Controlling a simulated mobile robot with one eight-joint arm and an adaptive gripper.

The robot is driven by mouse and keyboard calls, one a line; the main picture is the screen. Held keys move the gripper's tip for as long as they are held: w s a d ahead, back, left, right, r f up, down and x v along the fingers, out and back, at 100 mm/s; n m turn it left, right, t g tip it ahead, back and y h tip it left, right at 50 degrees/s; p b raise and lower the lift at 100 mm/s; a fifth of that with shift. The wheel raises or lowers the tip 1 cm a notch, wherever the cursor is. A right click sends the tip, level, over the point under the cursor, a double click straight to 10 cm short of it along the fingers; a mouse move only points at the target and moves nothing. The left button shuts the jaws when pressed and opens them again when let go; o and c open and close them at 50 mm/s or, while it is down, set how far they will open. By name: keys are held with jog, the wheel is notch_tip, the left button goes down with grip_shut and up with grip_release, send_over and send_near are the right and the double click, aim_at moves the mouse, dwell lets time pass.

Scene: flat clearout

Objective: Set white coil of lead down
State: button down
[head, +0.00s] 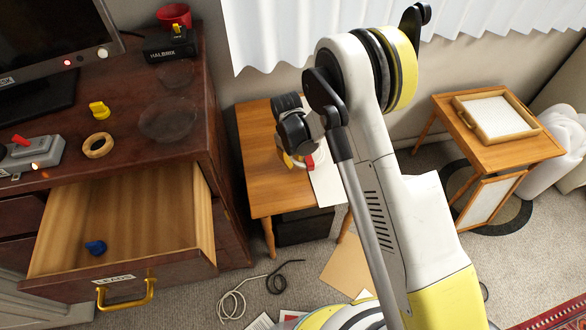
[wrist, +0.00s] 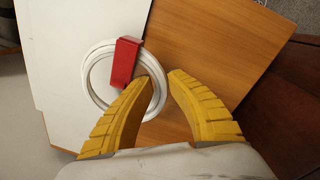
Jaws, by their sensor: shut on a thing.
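The white coil of lead (wrist: 91,82) is a ring of several turns with a red clip (wrist: 125,62) across its upper part. My gripper (wrist: 160,75) has its yellow fingers closed on the coil's right side, with the strand between the tips. The coil is over a small wooden side table (head: 258,140), partly above a white sheet (wrist: 60,60) and partly above bare wood. I cannot tell whether it touches the top. In the head view my gripper (head: 289,160) mostly hides the coil, and the red clip shows beside it.
An open drawer (head: 140,225) labelled LEADS holds a blue item (head: 95,247). A wooden ring (head: 98,145) is on the desk above. Another lead (head: 232,302) and papers lie on the floor. A second small table (head: 500,155) bears a tray (head: 462,112). The side table's near-left top is clear.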

aim_at(293, 171)
notch_tip(293, 171, down, 4)
jog(key=shift+f+b, duration=0.1)
jog(key=shift+b, duration=1)
